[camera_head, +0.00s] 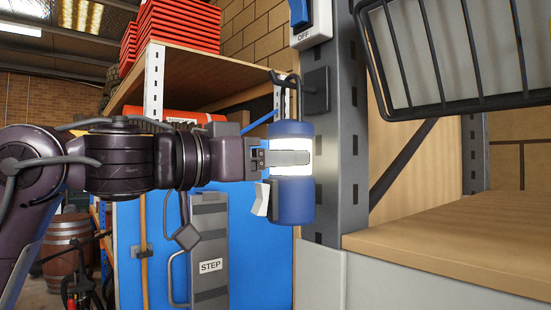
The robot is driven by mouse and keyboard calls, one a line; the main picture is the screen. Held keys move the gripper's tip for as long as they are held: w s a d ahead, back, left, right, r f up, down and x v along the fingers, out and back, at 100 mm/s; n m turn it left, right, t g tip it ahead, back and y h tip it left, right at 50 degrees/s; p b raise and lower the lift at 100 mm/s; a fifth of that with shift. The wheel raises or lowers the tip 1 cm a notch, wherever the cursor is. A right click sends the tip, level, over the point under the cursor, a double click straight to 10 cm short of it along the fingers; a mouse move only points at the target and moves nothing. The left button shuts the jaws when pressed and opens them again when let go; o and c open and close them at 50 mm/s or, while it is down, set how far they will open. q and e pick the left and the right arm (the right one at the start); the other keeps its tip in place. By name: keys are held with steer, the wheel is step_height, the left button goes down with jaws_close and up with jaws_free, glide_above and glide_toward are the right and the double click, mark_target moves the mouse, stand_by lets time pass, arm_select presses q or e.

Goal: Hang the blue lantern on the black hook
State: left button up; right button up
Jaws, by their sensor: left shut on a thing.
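The blue lantern (292,203) is upright, with a blue cap, a bright white middle band and a blue base. My left gripper (288,158) comes in from the left and is shut around its middle. The lantern's dark handle (285,105) rises from its cap. The black hook (316,92) is fixed by a square plate to the grey metal post, just above and right of the lantern. Handle and hook overlap in the picture, both dark; I cannot tell whether the handle rests on the hook. My right gripper is not in view.
The grey perforated post (349,150) stands just right of the lantern. A blue switch box (311,22) sits above the hook. A wire basket (460,60) hangs over a wooden shelf (460,245) at right. Behind are a blue panel (243,240) and a grey step (210,250).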

arm_select(q)
steer(key=o, duration=1.4)
steer(key=shift+r, duration=0.1)
steer(key=shift+o, duration=0.2)
steer(key=shift+s+a+f, duration=0.1)
steer(key=shift+a+f, duration=0.1)
steer(key=b+v, duration=0.4)
steer(key=v, duration=0.3)
steer(key=shift+a, duration=0.2)
steer(key=shift+s+r, duration=0.1)
steer(key=shift+s, duration=0.05)
